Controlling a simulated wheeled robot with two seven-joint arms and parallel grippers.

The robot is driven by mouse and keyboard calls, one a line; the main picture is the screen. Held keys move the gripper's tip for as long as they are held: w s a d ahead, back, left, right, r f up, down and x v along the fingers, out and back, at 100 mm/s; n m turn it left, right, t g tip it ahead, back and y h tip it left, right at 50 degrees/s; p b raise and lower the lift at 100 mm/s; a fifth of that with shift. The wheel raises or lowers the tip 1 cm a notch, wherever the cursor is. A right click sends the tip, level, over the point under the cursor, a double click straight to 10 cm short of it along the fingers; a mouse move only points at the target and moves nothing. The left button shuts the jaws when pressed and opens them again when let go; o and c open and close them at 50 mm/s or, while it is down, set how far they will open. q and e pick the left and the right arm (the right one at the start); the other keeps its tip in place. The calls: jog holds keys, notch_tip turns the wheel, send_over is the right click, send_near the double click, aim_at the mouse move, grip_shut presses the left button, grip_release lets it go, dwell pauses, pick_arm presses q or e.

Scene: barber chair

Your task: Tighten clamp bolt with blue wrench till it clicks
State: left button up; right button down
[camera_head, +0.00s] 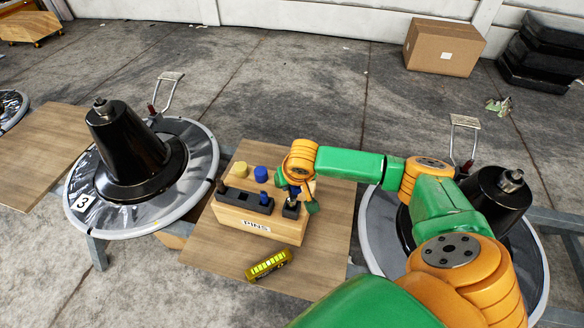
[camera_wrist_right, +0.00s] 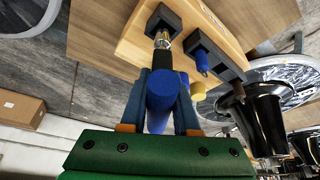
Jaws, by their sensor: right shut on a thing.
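My right gripper (camera_head: 298,192) reaches in from the right over the wooden block labelled PINS (camera_head: 258,228). In the right wrist view its fingers (camera_wrist_right: 160,105) are shut on the thick blue handle of the wrench (camera_wrist_right: 163,88). The wrench has a dark shaft and a metal tip that points at a small black clamp (camera_wrist_right: 163,20) on the block. The tip meets or enters the clamp; the bolt itself is hidden. The black clamp shows in the head view (camera_head: 291,210) just below the gripper. My left gripper is out of view.
A black rack (camera_head: 243,200) stands beside the clamp. Blue (camera_head: 261,173) and yellow (camera_head: 240,169) round pieces are behind it. A yellow-green device (camera_head: 269,264) lies on the board in front. Black cones on round bases stand left (camera_head: 127,150) and right (camera_head: 490,200).

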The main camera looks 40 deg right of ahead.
aim_at(295, 188)
jog(key=shift+f+b, duration=0.75)
jog(key=shift+f, duration=1.1)
dwell(0.5)
jog(key=c, duration=0.6)
grip_release()
jog(key=p+v, duration=0.2)
jog(key=v, duration=0.5)
jog(key=shift+s+r, duration=0.1)
